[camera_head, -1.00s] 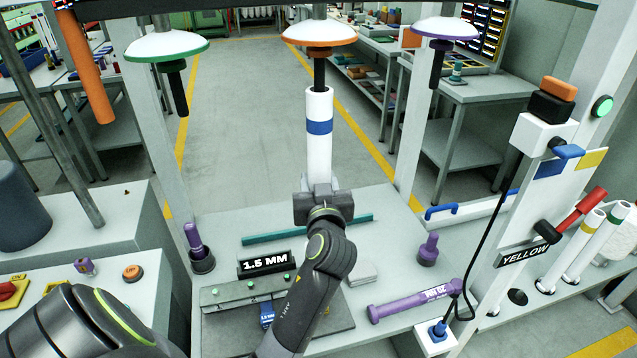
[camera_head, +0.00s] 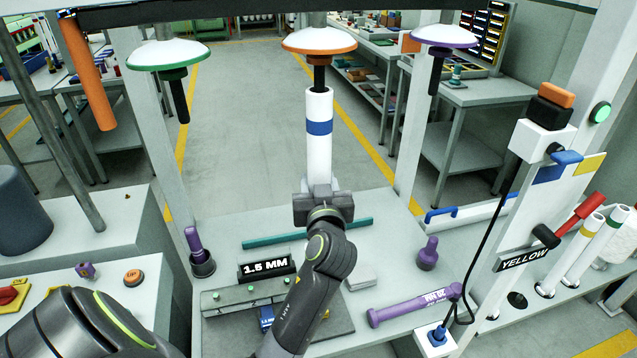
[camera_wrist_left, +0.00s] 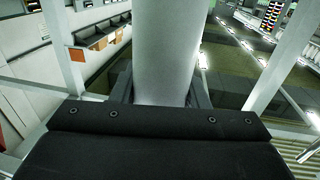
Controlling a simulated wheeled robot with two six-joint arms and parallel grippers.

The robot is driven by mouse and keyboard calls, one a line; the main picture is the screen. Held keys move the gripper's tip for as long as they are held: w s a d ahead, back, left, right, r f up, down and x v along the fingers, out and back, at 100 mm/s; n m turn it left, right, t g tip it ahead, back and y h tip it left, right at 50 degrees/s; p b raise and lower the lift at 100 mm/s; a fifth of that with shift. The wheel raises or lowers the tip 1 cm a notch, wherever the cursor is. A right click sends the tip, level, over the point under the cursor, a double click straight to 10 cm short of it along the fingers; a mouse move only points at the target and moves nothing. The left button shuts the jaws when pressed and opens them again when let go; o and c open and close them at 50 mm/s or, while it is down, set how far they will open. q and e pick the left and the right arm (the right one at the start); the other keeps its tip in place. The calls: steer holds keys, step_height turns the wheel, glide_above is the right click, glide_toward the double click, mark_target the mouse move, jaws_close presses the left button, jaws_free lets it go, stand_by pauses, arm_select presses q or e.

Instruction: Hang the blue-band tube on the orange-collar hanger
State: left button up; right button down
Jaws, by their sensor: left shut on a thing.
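The white tube with a blue band (camera_head: 319,127) stands upright below the orange-collar hanger (camera_head: 320,42). My left gripper (camera_head: 322,200) is shut on the tube's lower end. The hanger's black rod (camera_head: 319,75) meets the tube's top opening, and its lower tip is hidden there. I cannot tell whether the tip is inside the tube or behind it. The tube's top is clearly below the orange collar. The left wrist view shows the white tube (camera_wrist_left: 168,50) between the fingers. My right gripper is not in view.
A green-collar hanger (camera_head: 168,55) is to the left and a purple-collar hanger (camera_head: 445,37) to the right, both empty. The bench below holds a 1.5 MM sign (camera_head: 265,268), a purple tool (camera_head: 413,304) and a purple peg (camera_head: 428,253). An orange bar (camera_head: 91,85) hangs at the upper left.

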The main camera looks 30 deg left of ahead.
mark_target(320, 170)
arm_select(q)
steer(key=shift+r, duration=0.15)
steer(key=shift+r+p, duration=1.05)
steer(key=shift+r, duration=0.3)
stand_by(0.4)
steer(key=shift+r+p, duration=1.2)
steer(key=shift+r, duration=0.15)
steer(key=o, duration=1.9)
steer(key=shift+f, duration=0.1)
steer(key=shift+s+d, duration=0.1)
